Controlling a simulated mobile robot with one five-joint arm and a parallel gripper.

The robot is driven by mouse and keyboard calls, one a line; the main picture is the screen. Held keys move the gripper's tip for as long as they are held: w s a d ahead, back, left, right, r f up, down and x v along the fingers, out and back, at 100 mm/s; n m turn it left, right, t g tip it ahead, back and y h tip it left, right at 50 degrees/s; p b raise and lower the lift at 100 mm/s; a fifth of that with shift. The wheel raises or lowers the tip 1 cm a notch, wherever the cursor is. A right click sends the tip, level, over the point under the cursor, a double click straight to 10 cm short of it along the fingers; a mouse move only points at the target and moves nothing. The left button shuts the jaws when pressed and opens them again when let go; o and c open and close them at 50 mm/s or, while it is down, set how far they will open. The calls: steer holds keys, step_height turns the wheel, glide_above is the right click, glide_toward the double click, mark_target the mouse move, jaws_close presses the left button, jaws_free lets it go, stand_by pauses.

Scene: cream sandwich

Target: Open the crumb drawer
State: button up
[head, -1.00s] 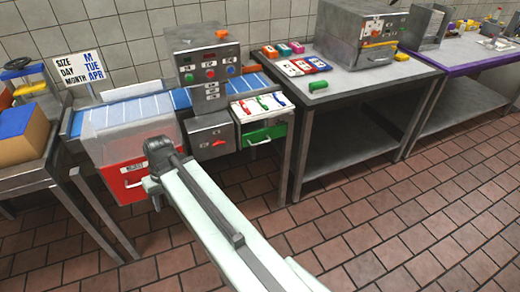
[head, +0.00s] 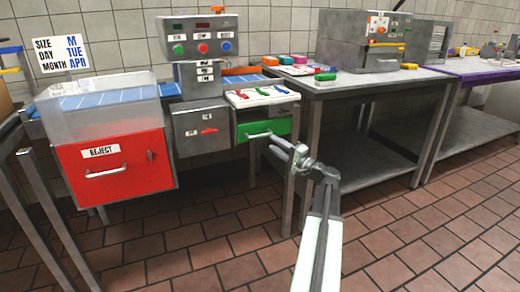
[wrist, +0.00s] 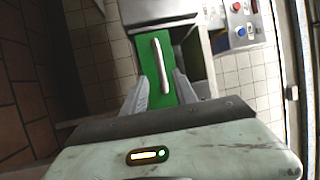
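A green drawer front (head: 280,127) with a white bar handle (head: 258,135) sits under the panel of coloured levers, right of the grey control box. I see no label on it; it looks shut. The green front (wrist: 181,60) and the white handle (wrist: 161,62) also show in the wrist view, ahead of my gripper. My gripper (head: 276,146) is just in front of and right of the handle in the head view. In the wrist view my gripper (wrist: 158,88) is open, its fingers apart on either side of the handle's near end. I cannot tell whether they touch it.
A red bin front marked REJECT (head: 118,168) stands left under a clear cover (head: 98,108). A grey box with a red switch (head: 203,131) is left of the green drawer. A steel table (head: 345,85) and its leg stand close on the right. The tiled floor in front is clear.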

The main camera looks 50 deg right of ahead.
mark_target(261, 136)
steer(key=w, duration=0.2)
steer(key=w+r+p, duration=0.1)
steer(key=w, duration=0.4)
steer(key=shift+w+a+r, duration=0.1)
steer(key=shift+w+r, duration=0.15)
steer(key=shift+w, duration=0.15)
jaws_close()
stand_by(1.0)
